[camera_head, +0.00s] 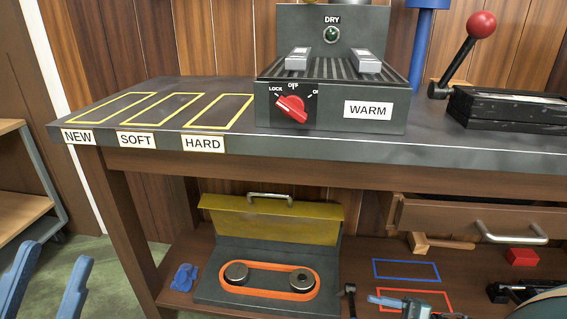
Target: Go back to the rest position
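My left gripper (56,254) is at the lower left edge of the view. Its two blue fingers point up and stand apart with nothing between them, over the green floor and left of the workbench (230,160). Low on the right, a light blue finger-like part (385,300) with dark parts behind it seems to be my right gripper, in front of the lower shelf. It is seen small and from the side, so its opening cannot be made out.
The bench top carries a grey machine (330,105) with a red knob and a black lever device (510,108). The yellow-outlined areas are empty. Below are an open yellow-lidded belt box (270,222), a drawer (480,218) pulled out somewhat, and a red block (522,257). A wooden cart (20,210) stands left.

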